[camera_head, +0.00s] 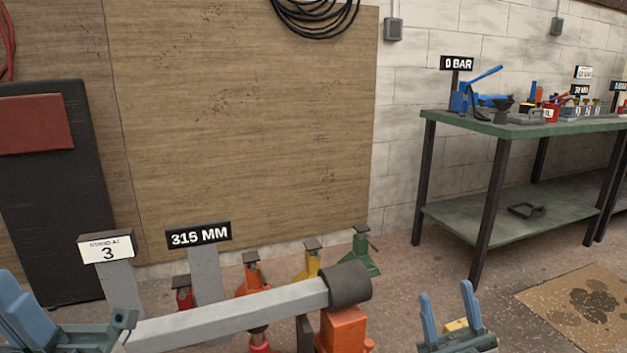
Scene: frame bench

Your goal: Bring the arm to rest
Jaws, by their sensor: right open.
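My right gripper (447,308) is at the bottom, right of centre. Its two blue fingers point up and stand apart. A small yellow piece shows low between them; I cannot tell whether it is part of the gripper. Blue and dark teal parts at the lower left corner look like my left gripper (28,312), cut off by the picture edge. I cannot see whether its fingers are apart.
A grey beam (235,309) with a dark round end lies across the bottom, above an orange support (345,330). Several coloured stands are behind it. Signs read "3" (107,248) and "315 MM" (199,236). A green-topped bench (470,123) with tools stands at right. Floor between is open.

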